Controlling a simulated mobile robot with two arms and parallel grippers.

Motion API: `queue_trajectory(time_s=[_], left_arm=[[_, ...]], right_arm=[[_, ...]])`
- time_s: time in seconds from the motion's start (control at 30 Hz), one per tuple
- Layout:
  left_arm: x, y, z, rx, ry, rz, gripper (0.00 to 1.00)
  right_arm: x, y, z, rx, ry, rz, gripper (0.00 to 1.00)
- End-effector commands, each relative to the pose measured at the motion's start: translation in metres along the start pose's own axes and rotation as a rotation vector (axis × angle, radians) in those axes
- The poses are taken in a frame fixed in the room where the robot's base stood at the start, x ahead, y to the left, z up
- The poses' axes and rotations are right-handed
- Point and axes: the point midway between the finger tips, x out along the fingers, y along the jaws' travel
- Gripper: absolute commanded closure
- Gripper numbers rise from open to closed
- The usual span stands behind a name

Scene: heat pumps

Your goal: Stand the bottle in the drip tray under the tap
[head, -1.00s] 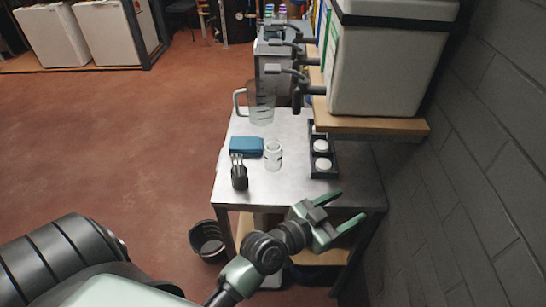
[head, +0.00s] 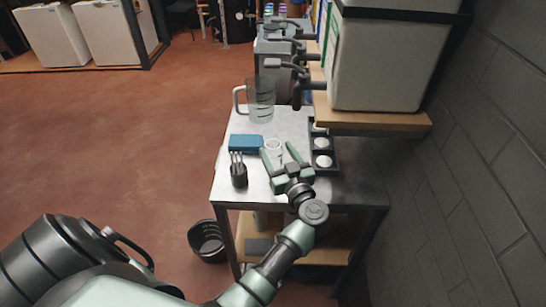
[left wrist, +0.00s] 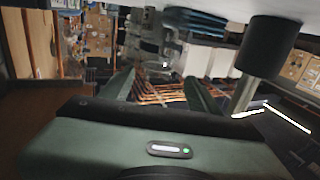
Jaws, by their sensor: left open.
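The bottle (head: 273,145) is a small clear vessel on the metal table; in the head view its round mouth shows just past my left gripper, which hides part of its body. My left gripper (head: 278,153) is open, its two green fingers pointing at the bottle. In the left wrist view a clear shape (left wrist: 150,40) lies beyond the fingers; whether it is between them I cannot tell. Dark taps (head: 297,95) project at the edge of the wooden shelf.
A blue box (head: 246,143) and a dark cup of pens (head: 239,178) stand left of the gripper. A clear measuring jug (head: 262,100) stands behind. A large white container (head: 385,60) sits on the wooden shelf (head: 375,121) at right, close to the wall.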

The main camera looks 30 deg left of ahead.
Motion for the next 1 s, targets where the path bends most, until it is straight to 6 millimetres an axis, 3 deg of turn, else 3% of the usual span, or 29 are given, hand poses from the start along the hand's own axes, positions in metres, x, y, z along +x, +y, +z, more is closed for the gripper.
queue_trajectory(time_s=[0.1,0.3,0.63,0.8,0.87,1.0], left_arm=[[0.016,0.002,0.004,-0.005,0.005,0.001,0.38],[0.042,0.004,0.002,-0.002,0.004,0.002,0.38],[0.049,0.004,-0.002,-0.002,0.002,0.003,0.38],[0.048,0.004,-0.002,-0.002,0.002,0.003,0.86],[0.048,0.004,-0.002,-0.002,0.002,0.003,1.00],[0.048,0.004,-0.002,-0.002,0.002,0.003,1.00]], right_arm=[[0.020,-0.002,0.002,0.000,0.000,-0.002,1.00],[0.039,-0.005,0.003,0.001,0.001,-0.005,1.00],[0.039,-0.005,0.003,0.001,0.001,-0.005,1.00],[0.039,-0.004,0.003,0.001,0.001,-0.004,1.00],[0.039,-0.004,0.003,0.001,0.001,-0.004,1.00],[0.039,-0.004,0.003,0.001,0.001,-0.004,1.00]])
